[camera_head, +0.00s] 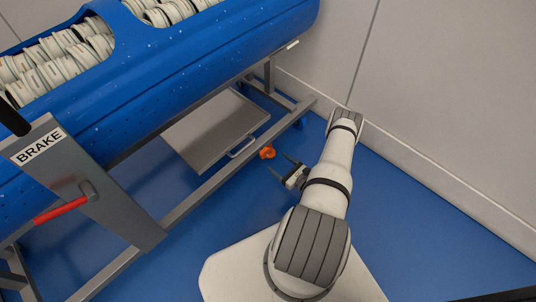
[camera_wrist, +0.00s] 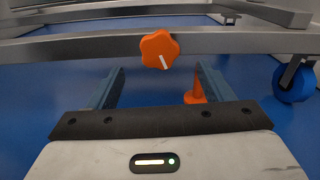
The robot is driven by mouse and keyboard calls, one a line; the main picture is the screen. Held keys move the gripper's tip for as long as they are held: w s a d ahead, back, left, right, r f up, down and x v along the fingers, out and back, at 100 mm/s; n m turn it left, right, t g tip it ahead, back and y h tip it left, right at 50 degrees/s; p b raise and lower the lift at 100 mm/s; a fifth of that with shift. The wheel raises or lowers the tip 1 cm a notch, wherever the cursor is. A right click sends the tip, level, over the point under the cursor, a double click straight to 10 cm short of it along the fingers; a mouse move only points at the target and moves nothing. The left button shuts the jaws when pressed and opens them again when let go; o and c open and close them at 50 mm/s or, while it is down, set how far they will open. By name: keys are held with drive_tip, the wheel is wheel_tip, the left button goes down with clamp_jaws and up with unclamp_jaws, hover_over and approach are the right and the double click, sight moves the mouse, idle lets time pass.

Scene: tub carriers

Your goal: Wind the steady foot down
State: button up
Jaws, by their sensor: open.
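The orange lobed knob (camera_wrist: 160,49) sits at the lower frame rail, with a white mark pointing down and slightly right. In the head view the knob (camera_head: 267,152) shows small beside the rail. An orange tapered piece (camera_wrist: 195,88), seemingly the foot, shows below the rail by my right finger, which partly hides it; I cannot tell whether it touches the floor. My gripper (camera_wrist: 160,75) is open and empty, its fingers to either side below the knob in the picture. In the head view my gripper (camera_head: 277,163) is close to the knob, apparently not touching it.
The steel rail (camera_wrist: 75,48) crosses in front of my gripper. A blue caster (camera_wrist: 293,82) stands at right. A grey tray (camera_head: 215,130) with a handle, the blue tub (camera_head: 200,60) and the BRAKE plate with a red lever (camera_head: 60,211) are left. Blue floor is free right of my arm.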

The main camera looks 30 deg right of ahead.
sight(266, 153)
drive_tip(key=b+x, duration=0.2)
drive_tip(key=x, duration=0.5)
drive_tip(key=shift+w+a, duration=0.1)
drive_tip(key=shift+w, duration=0.1)
drive_tip(key=shift+c, duration=0.5)
